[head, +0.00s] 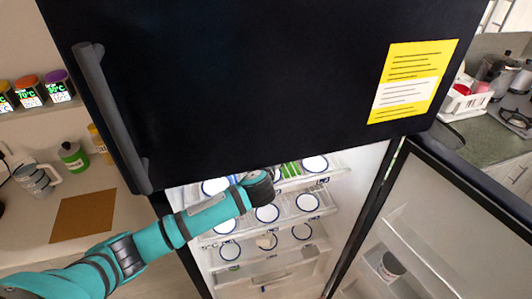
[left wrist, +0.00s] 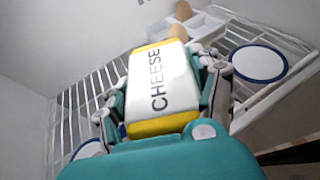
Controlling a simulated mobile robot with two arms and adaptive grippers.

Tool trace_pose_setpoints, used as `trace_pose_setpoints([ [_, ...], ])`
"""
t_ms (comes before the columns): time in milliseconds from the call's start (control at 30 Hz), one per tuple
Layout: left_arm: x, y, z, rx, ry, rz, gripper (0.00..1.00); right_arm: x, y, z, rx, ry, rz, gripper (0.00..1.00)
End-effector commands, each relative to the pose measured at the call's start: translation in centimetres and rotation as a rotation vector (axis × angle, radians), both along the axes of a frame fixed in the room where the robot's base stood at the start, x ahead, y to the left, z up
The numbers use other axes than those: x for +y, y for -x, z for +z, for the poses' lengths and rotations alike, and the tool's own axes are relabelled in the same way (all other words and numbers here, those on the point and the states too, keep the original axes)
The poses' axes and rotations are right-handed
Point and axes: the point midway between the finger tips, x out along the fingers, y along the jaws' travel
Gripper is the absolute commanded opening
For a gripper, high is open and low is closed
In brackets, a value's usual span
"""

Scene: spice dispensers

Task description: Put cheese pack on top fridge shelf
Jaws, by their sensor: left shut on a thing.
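The cheese pack (left wrist: 158,82), white with yellow ends and the word CHEESE, is between the fingers of my left gripper (left wrist: 165,92), which is shut on it. In the left wrist view the pack is over a white wire shelf (left wrist: 82,108), and I cannot tell whether it touches the shelf. In the head view my left arm reaches into the open fridge (head: 365,180), with the gripper (head: 260,188) at the upper shelf (head: 335,170). The pack cannot be made out there. My right gripper is not in view.
White plates with blue rims stand on several fridge shelves; one plate (left wrist: 258,63) is right of the pack. Eggs (left wrist: 183,11) are in a tray behind it. The black upper door (head: 270,80) overhangs my arm. The lower door (head: 450,220) is open at right.

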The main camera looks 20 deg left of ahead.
Motion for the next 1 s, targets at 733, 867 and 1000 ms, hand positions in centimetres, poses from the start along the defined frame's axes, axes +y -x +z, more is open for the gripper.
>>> trace_pose_setpoints([
  [733,0.4,-2.0,-3.5,-0.002,0.000,0.000,0.16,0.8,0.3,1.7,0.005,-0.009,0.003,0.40],
  [867,0.4,-2.0,-3.9,-0.002,-0.001,0.000,0.16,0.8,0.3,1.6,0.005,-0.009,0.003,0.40],
  [1000,0.4,-2.0,-3.9,0.000,-0.001,0.000,0.79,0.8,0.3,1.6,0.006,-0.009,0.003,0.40],
])
